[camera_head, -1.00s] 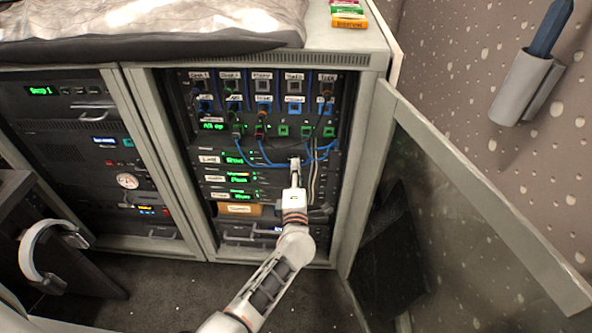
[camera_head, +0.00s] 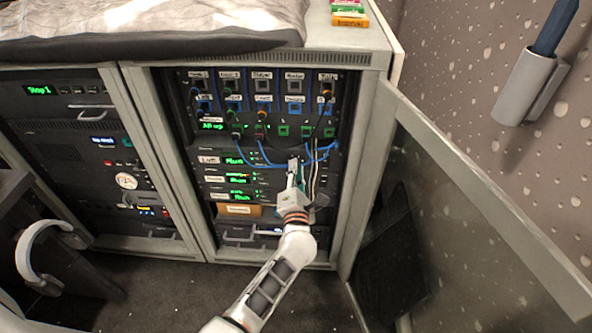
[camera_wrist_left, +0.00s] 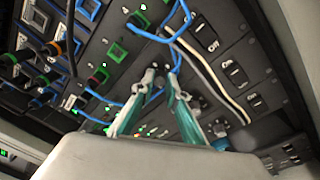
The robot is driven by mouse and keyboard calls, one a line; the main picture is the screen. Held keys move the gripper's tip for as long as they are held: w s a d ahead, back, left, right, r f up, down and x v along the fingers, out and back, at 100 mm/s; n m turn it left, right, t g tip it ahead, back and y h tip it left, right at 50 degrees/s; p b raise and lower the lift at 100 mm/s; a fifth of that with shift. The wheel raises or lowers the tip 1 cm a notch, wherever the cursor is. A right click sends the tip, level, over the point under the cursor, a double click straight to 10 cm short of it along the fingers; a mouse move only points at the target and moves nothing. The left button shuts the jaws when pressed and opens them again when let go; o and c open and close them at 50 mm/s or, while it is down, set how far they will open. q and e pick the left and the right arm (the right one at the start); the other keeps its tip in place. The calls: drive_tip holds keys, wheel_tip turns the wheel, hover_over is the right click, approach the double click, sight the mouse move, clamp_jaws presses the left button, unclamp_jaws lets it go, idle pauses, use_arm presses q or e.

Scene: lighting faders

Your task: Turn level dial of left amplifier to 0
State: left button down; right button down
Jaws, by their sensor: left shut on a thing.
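The amplifier units sit in the open right-hand rack bay, with the unit (camera_head: 238,160) at my fingertips carrying a white label and a green display. My left gripper (camera_head: 294,168) reaches in from below and its fingertips are at the right part of that unit. In the left wrist view the two fingers with teal pads (camera_wrist_left: 161,82) point at the panel, close around a small spot. The level dial is too small and covered by the fingers to make out, and its reading cannot be seen. My right gripper is not in view.
Blue cables (camera_head: 262,163) and pale cables (camera_head: 314,182) hang close beside the fingers. The rack door (camera_head: 470,200) stands open at the right. A second rack bay (camera_head: 65,110) is at the left. Grey carpet (camera_head: 170,290) below is free.

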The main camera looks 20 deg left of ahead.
use_arm(q)
drive_tip(key=shift+f, duration=0.1)
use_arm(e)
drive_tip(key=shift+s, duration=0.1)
use_arm(q)
drive_tip(key=c, duration=2)
unclamp_jaws()
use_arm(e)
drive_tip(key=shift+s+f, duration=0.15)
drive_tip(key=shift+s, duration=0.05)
